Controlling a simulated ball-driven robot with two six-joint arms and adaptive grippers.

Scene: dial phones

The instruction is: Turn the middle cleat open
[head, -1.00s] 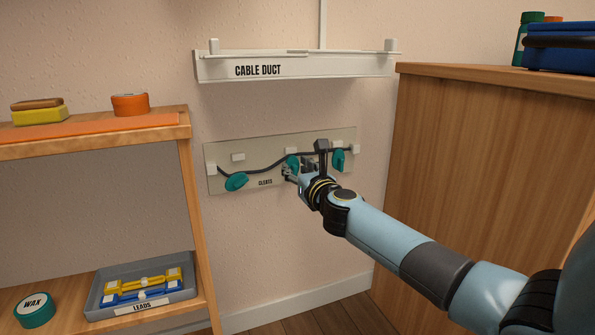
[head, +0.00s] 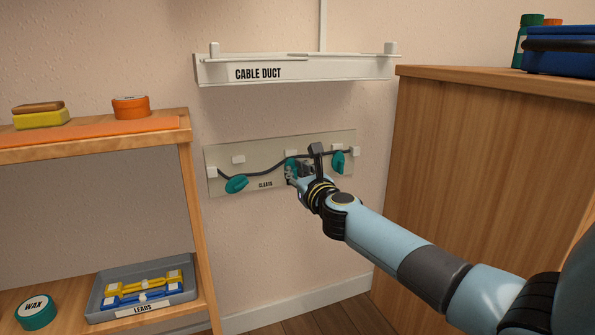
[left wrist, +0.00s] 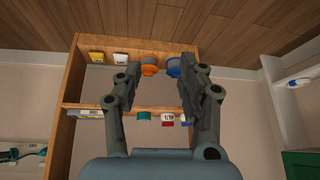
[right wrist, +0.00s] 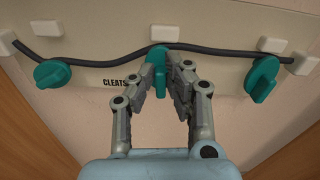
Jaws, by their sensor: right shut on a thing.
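The teal middle cleat (right wrist: 159,56) is on the pale panel (right wrist: 215,67) labelled CLEATS, with its handle pointing down in the right wrist view; the fingers partly hide it. My right gripper (right wrist: 163,84) is shut on this handle. In the head view the middle cleat (head: 290,164) shows just past my right gripper (head: 291,174). The left cleat (right wrist: 52,73) has its handle turned sideways, and the right cleat (right wrist: 262,78) hangs at a slant. A dark cable (right wrist: 105,50) runs across by the cleats. My left gripper (left wrist: 160,82) is open and empty, facing a shelf.
A cable duct (head: 330,70) is fixed on the wall above the panel. A wooden shelf (head: 195,230) with a grey leads tray (head: 185,298) stands at the left. A wooden cabinet (head: 470,150) stands close at the right. The wall below the panel is bare.

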